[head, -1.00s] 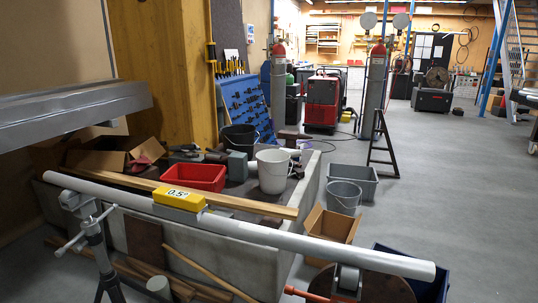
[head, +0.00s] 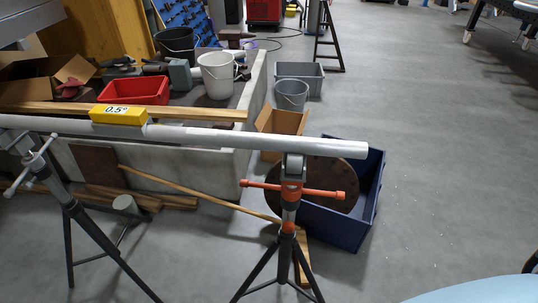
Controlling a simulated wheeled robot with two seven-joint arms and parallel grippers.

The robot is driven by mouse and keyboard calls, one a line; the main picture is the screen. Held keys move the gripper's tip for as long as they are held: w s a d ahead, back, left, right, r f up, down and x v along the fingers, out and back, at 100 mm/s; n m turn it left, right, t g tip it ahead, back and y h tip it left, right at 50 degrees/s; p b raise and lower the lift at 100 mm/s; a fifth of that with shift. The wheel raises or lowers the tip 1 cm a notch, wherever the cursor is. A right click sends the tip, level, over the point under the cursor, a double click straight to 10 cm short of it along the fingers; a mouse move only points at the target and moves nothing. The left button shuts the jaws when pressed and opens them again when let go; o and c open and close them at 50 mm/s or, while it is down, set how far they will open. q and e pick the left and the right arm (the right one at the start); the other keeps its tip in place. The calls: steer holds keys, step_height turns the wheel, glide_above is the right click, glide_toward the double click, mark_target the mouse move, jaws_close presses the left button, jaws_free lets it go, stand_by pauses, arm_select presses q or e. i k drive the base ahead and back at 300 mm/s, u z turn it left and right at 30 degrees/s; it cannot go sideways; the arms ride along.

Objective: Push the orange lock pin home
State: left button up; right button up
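An orange crossbar with a knob at its left end (head: 263,186) runs sideways through the orange collar (head: 291,191) of the right pipe stand (head: 287,228). It sticks out on both sides of the collar. A long grey pipe (head: 250,141) rests on the right stand's head (head: 293,166) and on the left stand (head: 36,160). A yellow level marked 0.5° (head: 118,115) sits on the pipe. Neither of my grippers is in view.
A dark blue bin (head: 340,228) and a brown round disc (head: 335,180) stand close behind the right stand. Tripod legs spread over the floor. The grey floor (head: 450,150) to the right is clear.

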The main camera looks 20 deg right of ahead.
mark_target(288, 226)
steer(key=z, duration=0.9)
steer(key=k, duration=0.35)
steer(key=z, duration=0.15)
